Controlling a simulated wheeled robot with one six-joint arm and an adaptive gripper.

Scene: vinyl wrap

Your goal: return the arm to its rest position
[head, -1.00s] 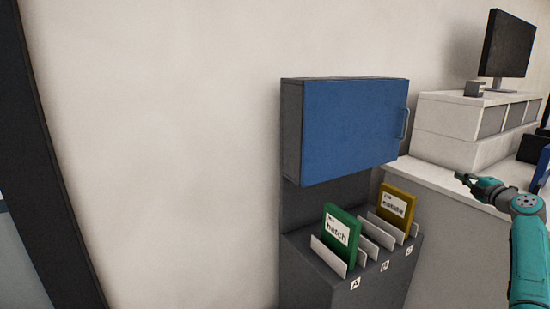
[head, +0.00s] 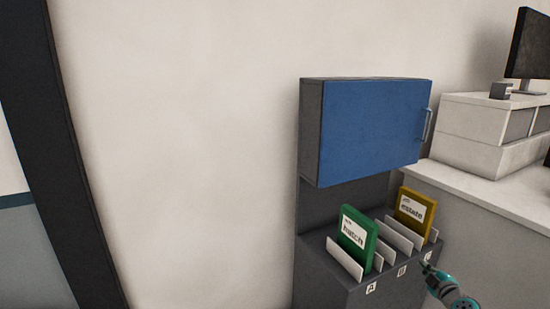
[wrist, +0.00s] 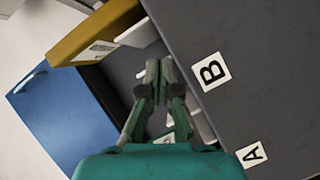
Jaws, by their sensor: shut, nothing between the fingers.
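My gripper (head: 427,268) is in the lower right of the head view, in front of the slotted rack near the label C. It is shut and empty. In the wrist view my gripper (wrist: 159,72) shows with its fingertips together, the rack's dark front and the labels B (wrist: 211,73) and A (wrist: 252,154) to its right. Most of my arm is out of the head view.
A grey rack (head: 325,286) holds a green "hatch" card (head: 357,240) and a yellow "estate" card (head: 414,212) between white dividers. A blue-doored cabinet (head: 372,130) is shut above it. A white counter (head: 490,197) stands at right.

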